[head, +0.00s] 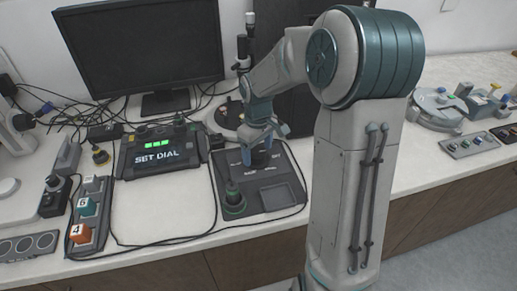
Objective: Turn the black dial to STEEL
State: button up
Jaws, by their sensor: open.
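My gripper (259,150) is open and points down over the dark panel (280,177) on the bench in the head view. A dark round dial (261,158) shows just below and between its fingers. The fingers hide part of it, and I cannot tell whether they touch it or where it points. Pale labels around the dial are too small or too covered to read surely. A black box with a sloped screen (160,155) reads "SET DIAL" under green lights.
A green-ringed knob (234,200) stands at the panel's front left. A monitor (140,50) stands behind. Small devices (437,106) lie at right. The front white bench strip is mostly clear.

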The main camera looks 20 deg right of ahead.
jog(key=c, duration=1)
jog(key=shift+o, duration=0.2)
jog(key=shift+m, duration=0.3)
jog(key=m+b, duration=0.1)
jog(key=m, duration=0.4)
jog(key=shift+a, duration=0.15)
jog(key=m+b, duration=0.1)
jog(key=m, duration=0.5)
jog(key=shift+a, duration=0.1)
